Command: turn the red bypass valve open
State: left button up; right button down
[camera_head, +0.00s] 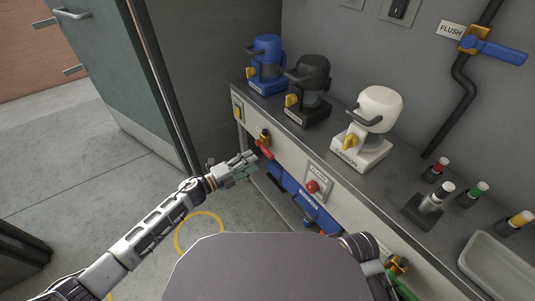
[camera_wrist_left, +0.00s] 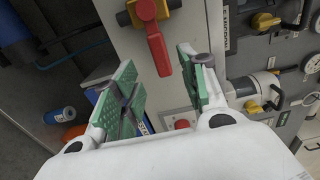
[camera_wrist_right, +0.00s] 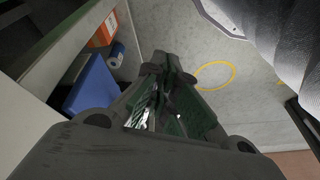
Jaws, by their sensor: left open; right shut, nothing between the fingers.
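The red valve handle (camera_head: 264,149) is on the front panel of the bench, beside its brass body (camera_head: 264,135). In the left wrist view the red handle (camera_wrist_left: 158,52) hangs down from the brass body (camera_wrist_left: 147,10). My left gripper (camera_head: 247,162) is open just in front of the handle. In its wrist view the handle appears between the two green-padded fingers, and I see no clear contact. My right gripper (camera_wrist_right: 170,78) is shut and empty, pointing down past the bench front toward the floor.
A red push button (camera_head: 312,187) sits on the panel right of the valve. A green handle (camera_head: 405,289) is further right. Blue, black and white pumps (camera_head: 381,107) stand on the bench. A blue flush valve (camera_head: 495,50) is on the wall. A yellow ring (camera_head: 199,234) marks clear floor.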

aim_at(265, 154)
pick_arm(q)
jog(key=b+x, duration=0.1)
jog(key=x, duration=0.6)
jog(key=shift+w+d+b, duration=0.3)
jog(key=shift+w+d, duration=0.05)
jog(key=shift+d, duration=0.1)
jog(key=shift+w+d, duration=0.1)
jog(key=shift+d, duration=0.05)
pick_arm(e)
jog(key=shift+s+a+r, duration=0.2)
jog(key=shift+r, duration=0.6)
pick_arm(q)
grip_shut()
pick_arm(e)
jog(key=shift+w+a+r+t, duration=0.1)
jog(key=shift+w+r+t, duration=0.15)
jog(key=shift+w+t, duration=0.2)
